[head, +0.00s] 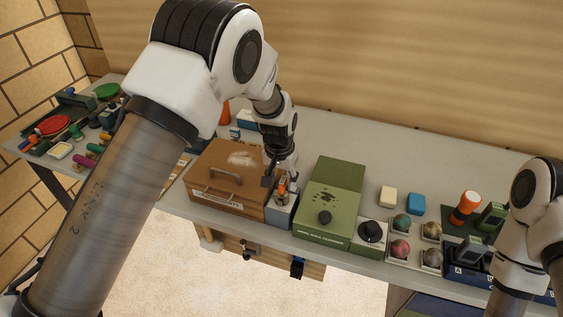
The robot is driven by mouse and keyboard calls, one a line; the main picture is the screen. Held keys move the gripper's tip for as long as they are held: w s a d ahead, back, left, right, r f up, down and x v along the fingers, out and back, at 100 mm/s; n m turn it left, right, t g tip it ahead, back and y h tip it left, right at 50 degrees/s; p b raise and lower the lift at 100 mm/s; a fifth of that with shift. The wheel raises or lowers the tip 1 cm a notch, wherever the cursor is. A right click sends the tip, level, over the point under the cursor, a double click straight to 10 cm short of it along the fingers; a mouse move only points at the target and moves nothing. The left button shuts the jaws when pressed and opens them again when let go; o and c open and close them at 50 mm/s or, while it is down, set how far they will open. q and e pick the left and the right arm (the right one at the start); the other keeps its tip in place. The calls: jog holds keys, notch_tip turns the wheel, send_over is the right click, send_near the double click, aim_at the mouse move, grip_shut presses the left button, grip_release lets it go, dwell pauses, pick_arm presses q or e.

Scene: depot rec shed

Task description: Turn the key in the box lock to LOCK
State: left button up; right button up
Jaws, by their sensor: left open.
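A brown box (226,180) with a handle and a white label on its front stands on the grey table. A small grey lock block (279,214) stands against its right side. An orange piece (282,188), which looks like the key, shows on top of the block. My left gripper (280,183) points down over the block, its open fingers around or right beside the orange piece. I cannot tell whether they touch it. The key's exact angle and any LOCK marking are too small or hidden to read. My right arm shows at the right edge, its gripper out of view.
Several balls in holders, a yellow block (388,196) and a blue block (416,204) lie beyond. Paddles and small items crowd the left end.

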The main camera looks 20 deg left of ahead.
pick_arm(q)
jog(key=shift+w+d+f, duration=0.15)
jog(key=shift+w+f, duration=0.1)
jog(key=shift+f, duration=0.45)
jog(key=shift+s, duration=0.2)
jog(key=shift+a+r, duration=0.1)
jog(key=shift+a, duration=0.1)
jog(key=c, duration=0.4)
grip_shut()
jog(key=shift+d, duration=0.1)
